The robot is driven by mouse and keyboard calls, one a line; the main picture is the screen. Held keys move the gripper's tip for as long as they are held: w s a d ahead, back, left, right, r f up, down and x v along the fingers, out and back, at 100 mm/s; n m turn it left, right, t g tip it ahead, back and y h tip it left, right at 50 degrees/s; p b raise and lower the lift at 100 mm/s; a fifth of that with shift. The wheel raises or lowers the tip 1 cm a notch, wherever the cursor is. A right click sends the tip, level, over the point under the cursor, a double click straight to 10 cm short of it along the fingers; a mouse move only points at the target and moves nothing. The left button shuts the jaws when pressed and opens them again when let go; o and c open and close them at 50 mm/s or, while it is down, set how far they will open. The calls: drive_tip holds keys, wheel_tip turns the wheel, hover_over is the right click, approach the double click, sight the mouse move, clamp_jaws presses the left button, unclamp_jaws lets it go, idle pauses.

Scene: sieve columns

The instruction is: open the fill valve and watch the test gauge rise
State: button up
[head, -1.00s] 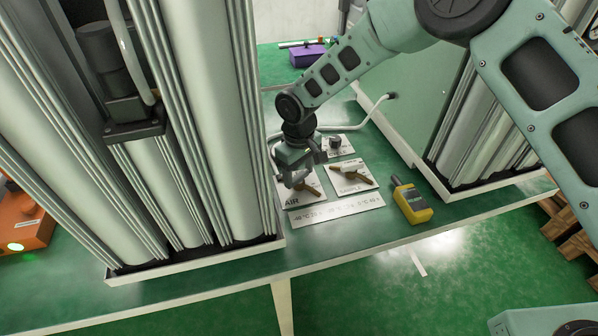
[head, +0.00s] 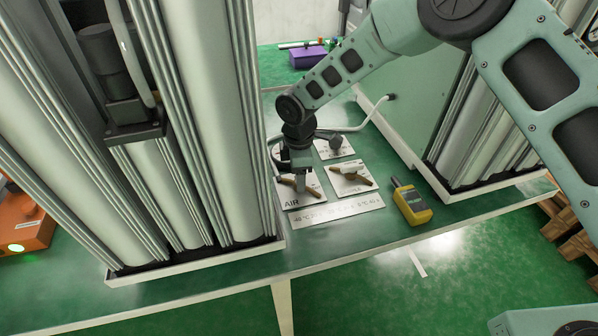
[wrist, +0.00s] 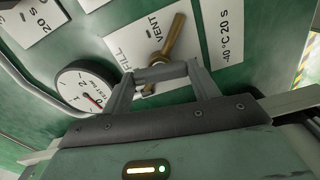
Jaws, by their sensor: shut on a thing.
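The brass valve lever (wrist: 175,38) lies on a white plate (wrist: 128,42) marked FILL and VENT in the wrist view. Its long end points up towards VENT. In the head view the lever (head: 312,190) is on the plate marked AIR (head: 290,203), partly hidden by my gripper (head: 299,186). My gripper (wrist: 161,71) is shut on the lever near its pivot. The round white test gauge (wrist: 88,88) is left of the gripper in the wrist view. Its red needle points to the lower right; the exact reading is too small to tell.
A second plate with a lever (head: 350,178) lies to the right. Tall columns (head: 205,110) stand close on the left, a green cabinet (head: 425,100) on the right. A pale hose (head: 365,117) runs behind.

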drive_tip(key=shift+n, duration=0.8)
drive_tip(key=shift+r, duration=0.1)
drive_tip(key=o, duration=1)
wheel_tip(320, 180, up, 17)
drive_tip(key=shift+r+b, duration=0.15)
drive_tip(key=shift+b, duration=0.55)
drive_tip(key=s+d+r+m, duration=0.2)
drive_tip(key=s+m, duration=0.1)
drive_tip(key=s, duration=0.5)
drive_tip(key=s+d+r+m, duration=0.3)
drive_tip(key=s, duration=0.6)
drive_tip(key=s+d+m, duration=0.2)
drive_tip(key=s+d, duration=0.1)
drive_tip(key=s, duration=0.1)
drive_tip(key=s+d+f+m, duration=0.1)
drive_tip(key=s+d+m, duration=0.2)
drive_tip(key=s, duration=0.2)
drive_tip(key=s+d+m, duration=0.2)
drive_tip(key=s+d, duration=0.1)
drive_tip(key=s, duration=0.2)
drive_tip(key=shift+s+d+f+y, duration=0.1)
drive_tip(key=shift+d+f+y, duration=0.1)
drive_tip(key=shift+f+y, duration=0.1)
